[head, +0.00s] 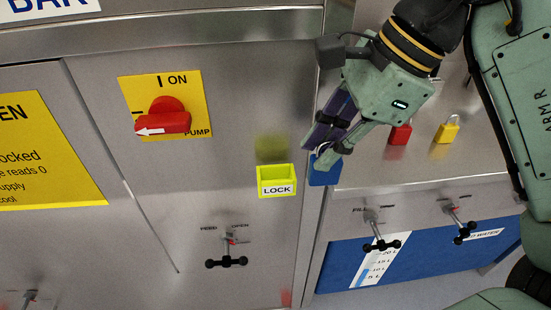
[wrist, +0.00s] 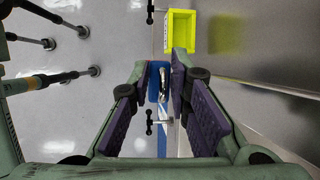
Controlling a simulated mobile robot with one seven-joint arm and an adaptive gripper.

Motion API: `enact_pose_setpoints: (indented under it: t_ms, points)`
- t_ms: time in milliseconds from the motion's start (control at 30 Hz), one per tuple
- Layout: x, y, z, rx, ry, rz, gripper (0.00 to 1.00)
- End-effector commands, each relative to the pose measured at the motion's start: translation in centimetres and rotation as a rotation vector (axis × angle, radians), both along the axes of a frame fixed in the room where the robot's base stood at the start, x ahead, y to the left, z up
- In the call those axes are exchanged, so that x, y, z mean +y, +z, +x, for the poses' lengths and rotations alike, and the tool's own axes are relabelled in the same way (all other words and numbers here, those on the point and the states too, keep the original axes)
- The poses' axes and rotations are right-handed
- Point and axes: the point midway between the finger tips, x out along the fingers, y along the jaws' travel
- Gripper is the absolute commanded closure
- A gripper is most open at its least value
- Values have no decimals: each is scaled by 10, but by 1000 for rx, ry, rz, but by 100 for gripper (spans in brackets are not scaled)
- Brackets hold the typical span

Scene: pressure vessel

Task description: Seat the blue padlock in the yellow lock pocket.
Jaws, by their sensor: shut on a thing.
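The blue padlock (head: 324,173) hangs from my gripper (head: 328,152) in the head view. My gripper is shut on its upper part, and the fingers hide most of the shackle. In the wrist view, the blue padlock (wrist: 155,78) shows between the two purple-padded fingers of my gripper (wrist: 160,68). The yellow lock pocket (head: 277,187), marked LOCK, is on the steel panel to the left of the padlock, apart from it. It also shows in the wrist view (wrist: 181,14), beyond the fingertips. Its open top shows in the head view, and I see nothing in it.
A red padlock (head: 400,135) and a yellow padlock (head: 447,131) are on the steel surface to the right. A red pump switch (head: 165,118) is up left of the pocket. Black valve handles (head: 226,262) stick out below. The panel between padlock and pocket looks clear.

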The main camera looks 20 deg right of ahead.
Motion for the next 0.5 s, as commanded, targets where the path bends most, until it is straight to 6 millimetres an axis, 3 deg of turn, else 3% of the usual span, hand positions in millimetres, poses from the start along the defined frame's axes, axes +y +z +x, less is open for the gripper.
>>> enact_pose_setpoints:
  t_ms: [200, 500]
  points:
    - [31, -3, 36, 2, 0, -4, 100]
    - [47, -6, 55, 2, 0, -4, 100]
